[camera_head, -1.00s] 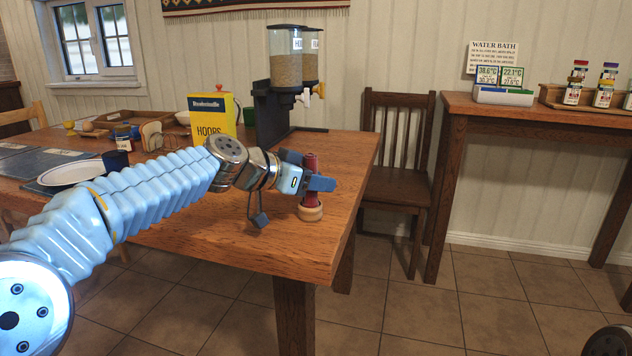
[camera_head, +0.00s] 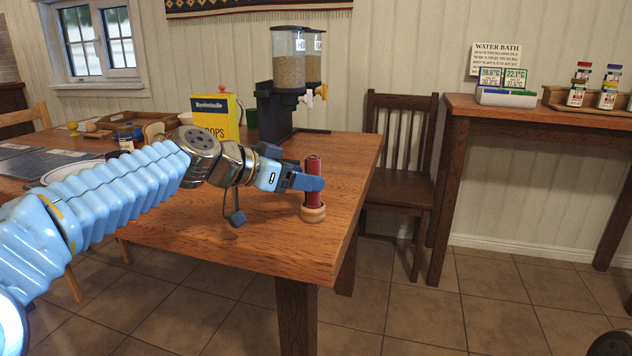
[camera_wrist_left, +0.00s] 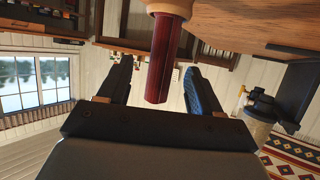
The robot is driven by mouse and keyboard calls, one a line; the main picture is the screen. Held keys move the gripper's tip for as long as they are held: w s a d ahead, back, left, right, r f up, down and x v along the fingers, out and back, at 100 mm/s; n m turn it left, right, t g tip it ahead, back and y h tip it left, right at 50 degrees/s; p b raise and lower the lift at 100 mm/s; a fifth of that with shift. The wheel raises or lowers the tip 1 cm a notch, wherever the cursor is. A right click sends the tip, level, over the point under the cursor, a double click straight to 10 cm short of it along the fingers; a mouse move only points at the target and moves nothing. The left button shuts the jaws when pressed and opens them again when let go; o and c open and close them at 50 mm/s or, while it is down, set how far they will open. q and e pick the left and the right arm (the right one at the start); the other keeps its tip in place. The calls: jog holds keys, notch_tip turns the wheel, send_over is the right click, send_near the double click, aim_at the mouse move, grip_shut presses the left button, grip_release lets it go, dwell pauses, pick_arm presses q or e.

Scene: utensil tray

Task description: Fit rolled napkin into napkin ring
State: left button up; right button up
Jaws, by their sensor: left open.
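The rolled napkin (camera_head: 313,169) is a dark red cylinder standing upright near the table's right front edge. Its lower end is in the napkin ring (camera_head: 313,214), a round pale wooden ring resting on the table. My left gripper (camera_head: 304,181) is open at the napkin's upper part, and its near finger crosses in front of the roll. In the left wrist view the napkin (camera_wrist_left: 165,62) appears between the two spread fingers, with gaps on both sides. The ring is only partly visible there, at the top edge.
The wooden table (camera_head: 250,250) is clear around the ring. A yellow box (camera_head: 216,118) and a cereal dispenser (camera_head: 283,90) stand farther back. A chair (camera_head: 398,165) is beyond the right edge, and a side table (camera_head: 540,108) stands at right.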

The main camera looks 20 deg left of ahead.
pick_arm(q)
jog(key=v, duration=0.7)
